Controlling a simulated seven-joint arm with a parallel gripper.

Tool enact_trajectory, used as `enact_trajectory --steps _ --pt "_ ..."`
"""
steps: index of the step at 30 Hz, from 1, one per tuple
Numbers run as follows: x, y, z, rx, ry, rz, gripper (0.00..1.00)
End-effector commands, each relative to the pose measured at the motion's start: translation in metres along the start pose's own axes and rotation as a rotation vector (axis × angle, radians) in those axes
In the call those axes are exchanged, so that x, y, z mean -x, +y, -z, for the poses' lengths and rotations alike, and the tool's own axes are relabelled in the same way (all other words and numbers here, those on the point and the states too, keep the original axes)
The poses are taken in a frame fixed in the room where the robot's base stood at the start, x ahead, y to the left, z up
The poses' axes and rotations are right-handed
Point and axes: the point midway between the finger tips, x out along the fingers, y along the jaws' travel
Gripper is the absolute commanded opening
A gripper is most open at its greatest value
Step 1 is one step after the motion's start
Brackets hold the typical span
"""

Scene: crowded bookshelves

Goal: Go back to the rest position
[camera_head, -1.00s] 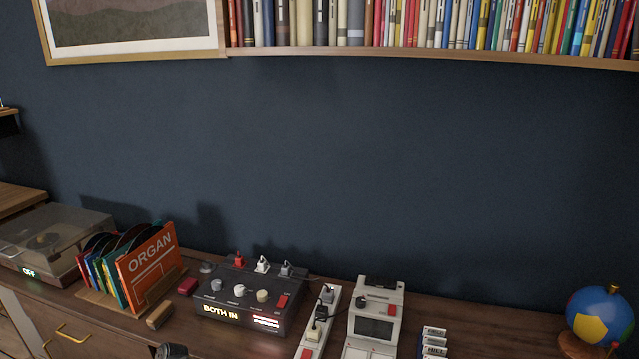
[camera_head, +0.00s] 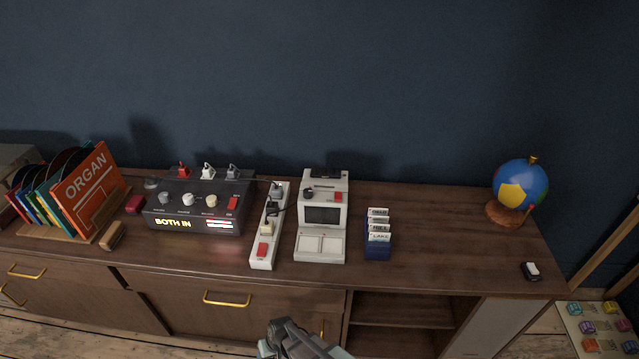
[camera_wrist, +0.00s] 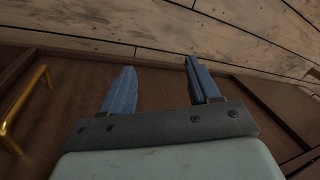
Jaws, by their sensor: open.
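My gripper (camera_wrist: 158,82) shows in the wrist view with its two blue-grey fingers apart and nothing between them. Beyond them are the brown cabinet front and the plank floor. In the head view a grey part of my arm (camera_head: 295,342) shows at the bottom edge, in front of the cabinet and below the top's front edge. The fingertips cannot be made out there.
The wooden cabinet top (camera_head: 440,230) holds a record rack (camera_head: 85,190), a black mixer box (camera_head: 198,212), a power strip (camera_head: 268,235), a white console (camera_head: 322,220), a blue card holder (camera_head: 377,245) and a globe (camera_head: 521,186). A gold drawer handle (camera_head: 227,300) sticks out. An open shelf (camera_head: 400,310) is below.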

Motion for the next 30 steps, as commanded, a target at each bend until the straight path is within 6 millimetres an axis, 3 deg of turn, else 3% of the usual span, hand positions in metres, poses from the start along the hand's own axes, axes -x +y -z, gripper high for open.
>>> enact_trajectory --steps 1,6,15,24,30 --pt "0.005 0.022 -0.011 -0.016 -0.016 -0.017 0.61" --pt "0.016 0.079 -0.044 -0.082 -0.090 -0.061 0.61" --pt "0.041 0.158 -0.115 -0.224 -0.237 -0.113 0.61" --pt "0.070 0.210 -0.197 -0.371 -0.392 -0.136 0.61" --pt "0.091 0.229 -0.251 -0.466 -0.495 -0.136 0.61"
